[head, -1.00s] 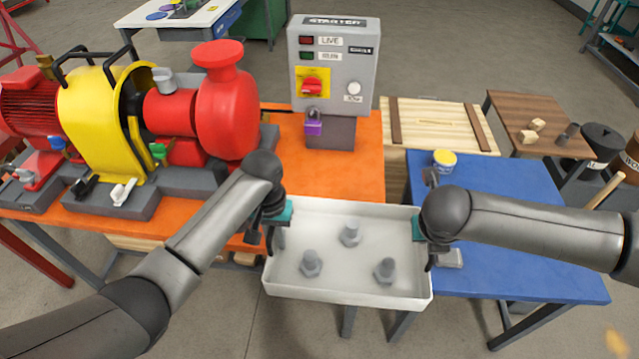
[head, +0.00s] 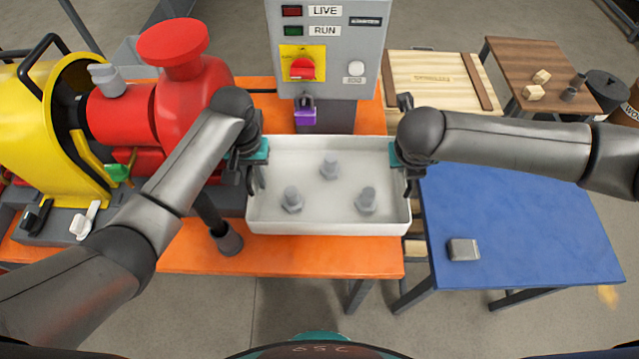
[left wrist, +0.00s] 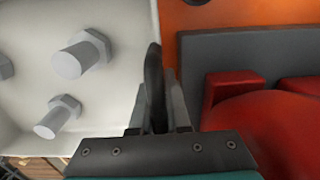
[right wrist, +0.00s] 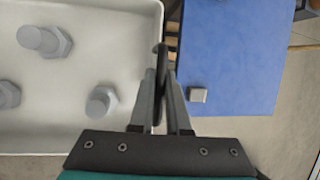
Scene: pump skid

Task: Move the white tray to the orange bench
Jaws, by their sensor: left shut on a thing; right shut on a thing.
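The white tray (head: 330,228) is over the right part of the orange bench (head: 290,256), in front of the starter box. It holds 3 grey bolts (head: 329,168) standing on their heads. I cannot tell whether its underside touches the bench.
The red pump (head: 185,95) is close left of my left arm. The starter box (head: 325,45) with a purple padlock (head: 306,112) stands behind the tray. The blue table (head: 530,230) at right carries a grey block (head: 463,249). A wooden crate (head: 432,80) is behind.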

